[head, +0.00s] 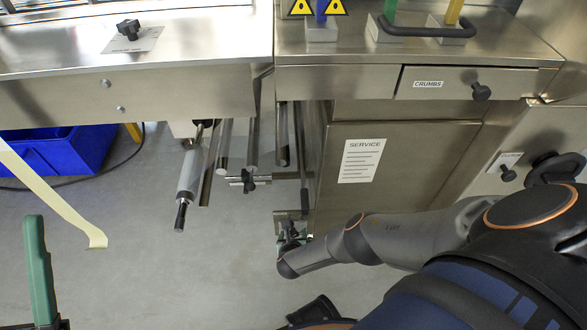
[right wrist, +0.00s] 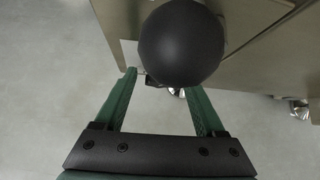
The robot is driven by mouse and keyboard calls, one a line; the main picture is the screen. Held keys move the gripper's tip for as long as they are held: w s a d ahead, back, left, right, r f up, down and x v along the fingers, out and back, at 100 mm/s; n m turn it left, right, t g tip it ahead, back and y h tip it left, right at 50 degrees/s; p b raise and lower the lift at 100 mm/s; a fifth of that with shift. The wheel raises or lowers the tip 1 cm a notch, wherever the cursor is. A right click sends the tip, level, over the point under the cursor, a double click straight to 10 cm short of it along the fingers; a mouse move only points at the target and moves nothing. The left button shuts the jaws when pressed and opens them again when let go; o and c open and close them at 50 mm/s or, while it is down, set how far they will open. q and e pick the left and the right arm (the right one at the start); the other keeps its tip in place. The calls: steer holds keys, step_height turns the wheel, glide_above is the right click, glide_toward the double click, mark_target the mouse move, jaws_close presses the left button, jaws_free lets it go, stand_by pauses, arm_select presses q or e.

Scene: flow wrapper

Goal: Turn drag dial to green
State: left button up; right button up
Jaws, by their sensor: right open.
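My right gripper (head: 289,238) is low beside the service cabinet, near a small dark knob (head: 291,227) on a metal bracket. In the right wrist view, my right gripper (right wrist: 161,84) is open, with its green fingers apart. A round black knob (right wrist: 180,43) fills the space beyond the fingertips and partly overlaps them; contact cannot be told. No dial label or green mark is readable, so I cannot tell whether this is the drag dial. One green finger of my left gripper (head: 40,270) shows at the lower left; its opening is not visible.
A black knob on a plate (head: 129,29) sits on the left machine top. Another black knob (head: 249,181) is on a rod bracket beside a roller (head: 188,185). The cabinet (head: 400,160) with a service label stands close to my right arm. A film strip (head: 60,205) hangs left.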

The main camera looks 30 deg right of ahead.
jaws_close()
stand_by(0.5)
steer(key=shift+s+d, duration=0.1)
steer(key=shift+d+m+t+y, duration=0.1)
steer(key=shift+m+t+y, duration=0.2)
steer(key=shift+t+y, duration=0.15)
steer(key=shift+s+f+m+t+y, duration=0.1)
steer(key=shift+m+t+y, duration=0.2)
steer(key=shift+y, duration=0.25)
steer(key=shift+d+f+m+t+y+b, duration=0.2)
steer(key=shift+m+t+y+b, duration=0.35)
steer(key=shift+b, duration=0.35)
steer(key=shift+r+m+t+y+b, duration=0.2)
steer(key=shift+m+t+y+b, duration=0.25)
steer(key=shift+b, duration=0.55)
